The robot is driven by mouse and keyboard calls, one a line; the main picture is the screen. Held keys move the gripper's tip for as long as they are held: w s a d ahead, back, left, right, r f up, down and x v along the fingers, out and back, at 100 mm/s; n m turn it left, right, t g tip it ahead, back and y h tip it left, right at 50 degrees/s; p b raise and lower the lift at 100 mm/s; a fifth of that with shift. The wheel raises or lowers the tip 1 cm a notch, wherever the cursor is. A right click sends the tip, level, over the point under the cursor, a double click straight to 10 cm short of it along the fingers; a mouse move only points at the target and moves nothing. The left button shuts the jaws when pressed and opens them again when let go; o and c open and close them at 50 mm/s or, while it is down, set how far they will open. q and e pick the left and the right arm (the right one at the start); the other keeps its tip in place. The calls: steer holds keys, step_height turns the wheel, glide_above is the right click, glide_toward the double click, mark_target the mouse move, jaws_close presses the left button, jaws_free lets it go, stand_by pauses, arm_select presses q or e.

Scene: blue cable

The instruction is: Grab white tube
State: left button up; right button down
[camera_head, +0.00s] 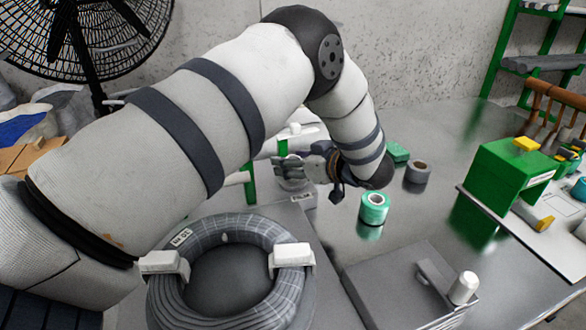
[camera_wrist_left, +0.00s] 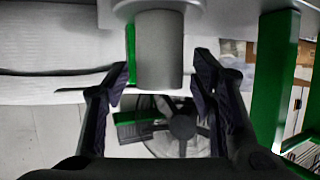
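My left gripper (camera_head: 292,166) is at the far side of the table, beside a green and white stand (camera_head: 283,147). In the left wrist view its two dark fingers (camera_wrist_left: 160,80) are spread apart. A pale grey-white tube (camera_wrist_left: 159,50) extends between them from a light body at the top of that view. A gap shows on each side of the tube, so the fingers do not appear to grip it. In the head view my forearm and hand hide much of this area. Another short white cylinder (camera_head: 463,288) stands on a grey block at the front right. My right gripper is not in view.
A coil of grey cable (camera_head: 225,235) sits in a holder with white clips at the front. Tape rolls, one teal (camera_head: 374,208) and one grey (camera_head: 418,172), stand near my wrist. A green box (camera_head: 508,175) is at the right. A green post (camera_wrist_left: 273,80) stands close beside the gripper.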

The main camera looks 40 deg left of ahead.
arm_select(q)
steer(key=c, duration=0.8)
steer(key=shift+c, duration=0.2)
